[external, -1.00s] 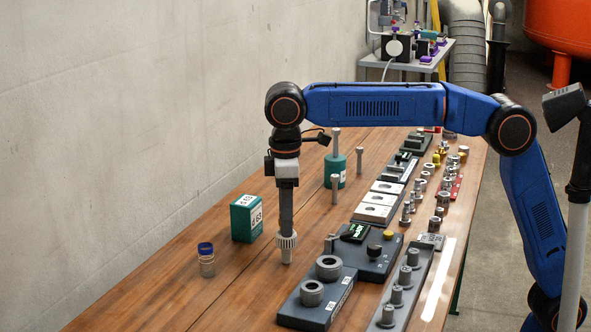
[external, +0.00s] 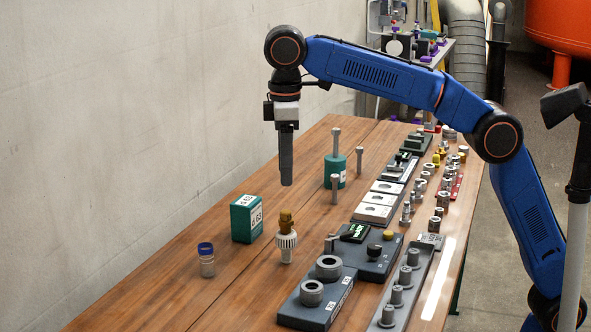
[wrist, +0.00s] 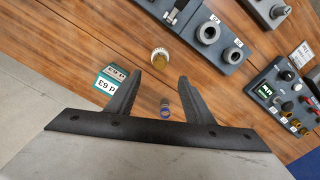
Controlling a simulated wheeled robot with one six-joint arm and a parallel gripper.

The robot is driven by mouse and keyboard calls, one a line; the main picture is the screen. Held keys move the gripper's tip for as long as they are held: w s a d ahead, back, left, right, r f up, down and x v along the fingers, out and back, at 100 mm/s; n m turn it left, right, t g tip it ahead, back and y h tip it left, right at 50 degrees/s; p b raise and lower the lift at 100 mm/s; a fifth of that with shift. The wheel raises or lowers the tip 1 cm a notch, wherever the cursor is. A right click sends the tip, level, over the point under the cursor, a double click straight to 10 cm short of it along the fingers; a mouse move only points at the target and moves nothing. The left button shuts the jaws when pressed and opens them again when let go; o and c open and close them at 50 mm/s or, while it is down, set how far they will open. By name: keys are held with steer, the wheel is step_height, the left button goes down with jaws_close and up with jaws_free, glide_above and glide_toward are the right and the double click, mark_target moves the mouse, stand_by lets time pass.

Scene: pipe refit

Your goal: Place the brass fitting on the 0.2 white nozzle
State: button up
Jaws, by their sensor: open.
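The brass fitting (external: 286,219) sits upright on top of the white nozzle (external: 286,241), which stands on the wooden bench. The nozzle has a ribbed white collar and a paler lower part; no 0.2 marking is readable. My gripper (external: 286,184) hangs pointing down above the fitting, with a gap between fingertips and brass. In the wrist view the jaws (wrist: 160,77) are apart and empty. There the brass fitting (wrist: 160,58) shows from above, just beyond the fingertips, with the white nozzle's rim around it.
A green box (external: 247,218) marked 63 and a blue-lidded jar (external: 206,260) stand left of the nozzle. Dark fixture blocks with grey rings (external: 318,300) lie to the right. A green cylinder with a pin (external: 335,171) stands behind. Bare wood surrounds the nozzle.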

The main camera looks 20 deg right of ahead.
steer(key=w+d+f+m+t, duration=0.15)
steer(key=w+d, duration=0.35)
steer(key=d, duration=0.8)
steer(key=w+d+m+y, duration=0.1)
steer(key=w+d+m, duration=0.25)
steer(key=d, duration=0.85)
steer(key=w+d+m, duration=0.1)
steer(key=w+d, duration=0.4)
steer(key=d, duration=0.8)
steer(key=s+d+f+m+t, duration=0.1)
steer(key=s+d+f+m, duration=0.15)
steer(key=d, duration=0.45)
steer(key=s+d+f+m, duration=0.1)
steer(key=s+d+f, duration=0.1)
steer(key=d+f, duration=0.35)
steer(key=s+d+f+m+t, duration=0.1)
steer(key=s+d+f, duration=0.1)
steer(key=d, duration=0.6)
steer(key=s+d+f+m, duration=0.2)
steer(key=s+d+f, duration=0.3)
steer(key=s+f, duration=0.1)
steer(key=s+d+f+m+t+h, duration=0.1)
steer(key=s+d+f+m, duration=0.1)
steer(key=s+d+f, duration=0.3)
step_height(320, 180, down, 4)
steer(key=shift+s+d+r, duration=0.1)
steer(key=shift+s+d, duration=0.25)
steer(key=shift+d, duration=0.05)
